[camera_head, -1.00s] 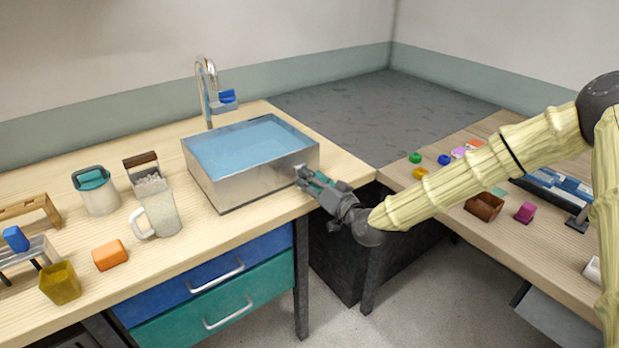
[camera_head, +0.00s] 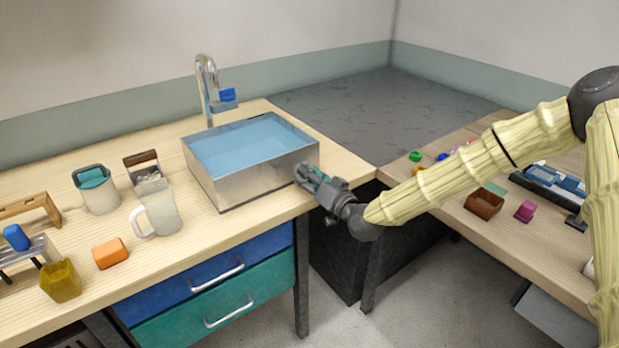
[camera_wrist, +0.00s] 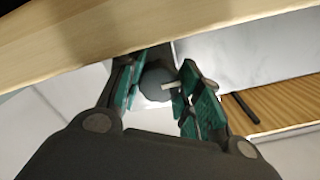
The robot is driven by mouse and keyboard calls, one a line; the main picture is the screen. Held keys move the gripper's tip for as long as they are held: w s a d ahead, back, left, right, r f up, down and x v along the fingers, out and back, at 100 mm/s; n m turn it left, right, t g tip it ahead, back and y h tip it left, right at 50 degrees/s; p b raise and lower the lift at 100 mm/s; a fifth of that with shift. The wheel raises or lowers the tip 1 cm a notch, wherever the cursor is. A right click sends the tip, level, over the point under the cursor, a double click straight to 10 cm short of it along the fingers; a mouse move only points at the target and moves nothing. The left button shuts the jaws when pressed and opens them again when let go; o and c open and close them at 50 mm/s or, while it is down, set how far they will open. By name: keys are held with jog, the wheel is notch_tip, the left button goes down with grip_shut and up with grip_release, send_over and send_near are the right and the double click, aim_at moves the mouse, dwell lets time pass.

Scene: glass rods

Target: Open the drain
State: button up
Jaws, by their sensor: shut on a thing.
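A metal basin (camera_head: 255,183) filled with blue water (camera_head: 250,146) stands on the left wooden counter below a faucet (camera_head: 206,88). My gripper (camera_head: 308,174) is at the basin's right-hand front corner, outside its wall. In the wrist view, my gripper's teal-padded fingers (camera_wrist: 159,88) are on either side of a round dark grey knob (camera_wrist: 155,80) with a short white mark, and are shut on it. The basin's pale wall (camera_wrist: 245,48) lies behind the knob. The drain opening itself is hidden.
A jug (camera_head: 158,208), a teal-topped canister (camera_head: 97,190), an orange block (camera_head: 110,253) and a yellow cup (camera_head: 61,281) stand left of the basin. The right-hand counter holds a brown box (camera_head: 484,203) and several small coloured pieces. Drawers (camera_head: 220,302) are shut below.

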jog(key=n+b, duration=0.2)
jog(key=n, duration=0.3)
jog(key=shift+f, duration=0.1)
jog(key=n+b, duration=0.3)
jog(key=n, duration=0.1)
jog(key=shift+n, duration=0.3)
jog(key=n+b, duration=0.2)
jog(key=n, duration=0.2)
jog(key=shift+b, duration=0.35)
jog(key=shift+d+n+b, duration=0.1)
jog(key=shift+n+b, duration=0.95)
jog(key=shift+n, duration=0.85)
jog(key=o, duration=0.8)
jog(key=shift+c, duration=0.2)
